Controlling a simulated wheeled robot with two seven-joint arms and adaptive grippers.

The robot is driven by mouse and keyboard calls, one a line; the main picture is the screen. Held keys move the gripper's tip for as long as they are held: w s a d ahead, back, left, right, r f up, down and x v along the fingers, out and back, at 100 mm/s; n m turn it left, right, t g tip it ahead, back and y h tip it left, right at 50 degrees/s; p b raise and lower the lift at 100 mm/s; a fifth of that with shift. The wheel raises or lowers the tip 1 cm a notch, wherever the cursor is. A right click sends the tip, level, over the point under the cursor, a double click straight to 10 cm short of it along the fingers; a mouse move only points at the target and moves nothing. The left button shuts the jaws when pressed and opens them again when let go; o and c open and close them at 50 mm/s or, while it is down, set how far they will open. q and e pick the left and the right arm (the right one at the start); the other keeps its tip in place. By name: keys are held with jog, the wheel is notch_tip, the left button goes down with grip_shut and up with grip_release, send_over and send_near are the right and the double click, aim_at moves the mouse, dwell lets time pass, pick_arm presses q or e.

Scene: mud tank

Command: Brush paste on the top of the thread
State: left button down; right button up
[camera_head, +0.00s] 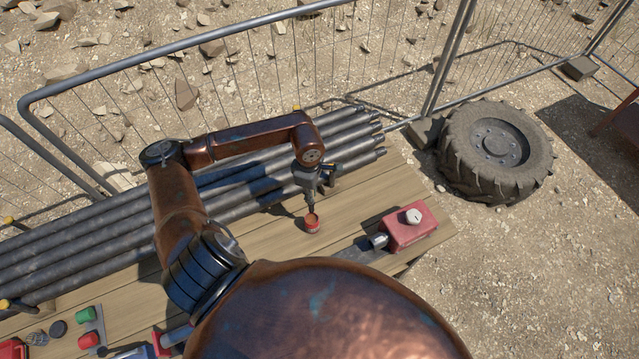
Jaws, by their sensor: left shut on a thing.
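My left gripper (316,184) is shut on a slim dark tool, which looks like the brush (310,206), and points down. The lower end of the brush is at the mouth of a small red pot (312,225) on the wooden table; I cannot tell how deep it reaches. Long grey steel pipes (100,238) lie side by side on the back of the table. Their narrower right-hand ends, where the thread would be, include one near the gripper (378,153). Paste on a thread is too small to tell. My right gripper is out of view.
A red box with a white knob (408,228) stands at the table's right end, beside a grey metal piece (378,241). Red and green items (86,315) lie front left. A wire fence (250,75) runs behind; a large tyre (496,150) lies right.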

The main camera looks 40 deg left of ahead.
pick_arm(q)
jog(key=f, duration=0.1)
jog(key=s+f+b, duration=0.1)
jog(key=shift+f, duration=0.3)
jog(key=shift+w+f, duration=0.3)
jog(key=shift+f, duration=0.3)
jog(key=shift+w+f, duration=0.25)
jog(key=shift+f, duration=0.3)
jog(key=shift+s+f+b, duration=0.3)
jog(key=shift+s+b, duration=0.1)
jog(key=shift+s, duration=0.1)
jog(key=shift+w+f, duration=0.15)
jog(key=shift+w, duration=0.15)
jog(key=shift+s, duration=0.2)
jog(key=shift+w, duration=0.1)
jog(key=shift+f, duration=0.1)
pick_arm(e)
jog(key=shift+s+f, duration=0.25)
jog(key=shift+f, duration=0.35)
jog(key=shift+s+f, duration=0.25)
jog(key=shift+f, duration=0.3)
